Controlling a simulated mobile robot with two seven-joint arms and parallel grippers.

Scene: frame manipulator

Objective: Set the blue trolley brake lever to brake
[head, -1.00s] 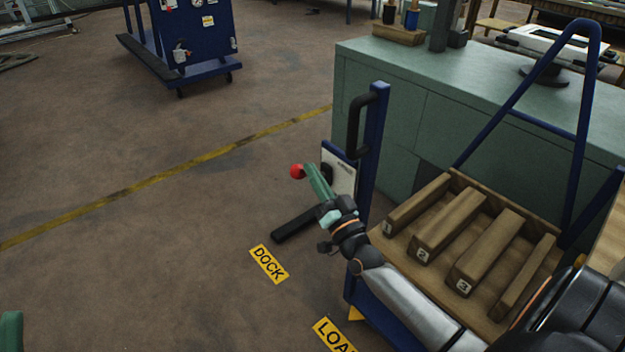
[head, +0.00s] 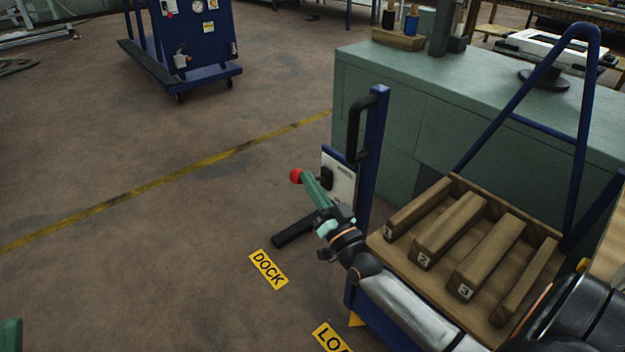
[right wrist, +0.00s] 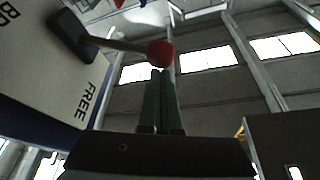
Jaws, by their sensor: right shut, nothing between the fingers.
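The blue trolley (head: 374,135) has a blue post with a black handle, and a white brake plate (head: 340,172) low on it. The brake lever ends in a red knob (head: 296,176). In the right wrist view the lever (right wrist: 115,44) runs from a black pivot to the red knob (right wrist: 160,53), and the plate reads "FREE" and, partly cut off, "BR". My right gripper (head: 306,180) is shut and empty, its green fingertips (right wrist: 160,76) right at the knob; contact is unclear. A green tip of my left gripper (head: 11,333) shows at the lower left edge.
Numbered wooden blocks (head: 450,230) lie on the trolley's deck. A green cabinet (head: 440,90) stands behind it. Yellow "DOCK" (head: 267,269) and "LOAD" labels, the latter partly cut off, mark the floor. Another blue cart (head: 195,45) stands far back. The floor at left is clear.

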